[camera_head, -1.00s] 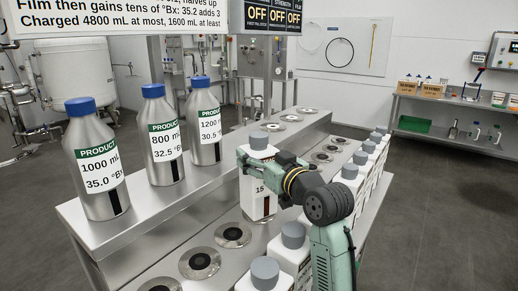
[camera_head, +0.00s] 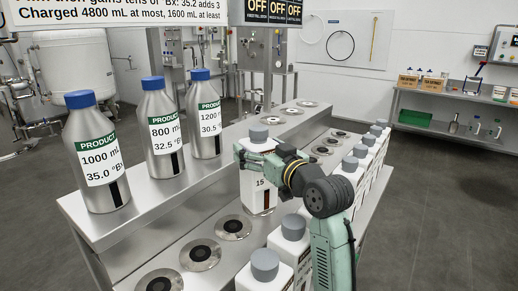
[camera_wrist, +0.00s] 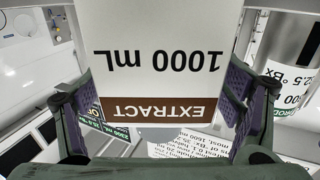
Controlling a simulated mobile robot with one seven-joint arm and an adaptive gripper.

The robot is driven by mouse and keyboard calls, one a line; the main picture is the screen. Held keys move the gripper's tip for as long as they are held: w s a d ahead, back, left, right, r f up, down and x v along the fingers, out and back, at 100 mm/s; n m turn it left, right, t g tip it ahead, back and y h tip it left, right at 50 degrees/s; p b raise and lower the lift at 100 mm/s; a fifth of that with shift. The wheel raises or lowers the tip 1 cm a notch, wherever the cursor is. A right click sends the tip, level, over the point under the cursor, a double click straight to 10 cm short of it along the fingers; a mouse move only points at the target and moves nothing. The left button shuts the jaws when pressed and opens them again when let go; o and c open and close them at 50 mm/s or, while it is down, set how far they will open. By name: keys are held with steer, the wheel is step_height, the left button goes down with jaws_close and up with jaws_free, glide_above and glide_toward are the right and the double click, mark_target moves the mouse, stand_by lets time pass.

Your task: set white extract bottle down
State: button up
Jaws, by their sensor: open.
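The white extract bottle (camera_head: 256,190) with a grey cap stands upright on the lower step of the steel bench, in line with a row of round pads. Its base appears to be on the surface; the pad beneath it is hidden. My gripper (camera_head: 258,158) is at its upper part, below the cap, with the fingers around it. In the wrist view the bottle's label (camera_wrist: 160,60), upside down, reads EXTRACT 1000 mL. My gripper's fingers (camera_wrist: 158,95) are open on both sides of the bottle; whether either touches it is unclear.
Three steel PRODUCT bottles (camera_head: 163,130) with blue caps stand on the raised step at left. Several white grey-capped bottles (camera_head: 288,240) line the right side, close to my arm. Empty round pads (camera_head: 201,254) lie in front of the held position.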

steer(key=b+v, duration=0.2)
steer(key=v, duration=1)
steer(key=shift+b, duration=0.3)
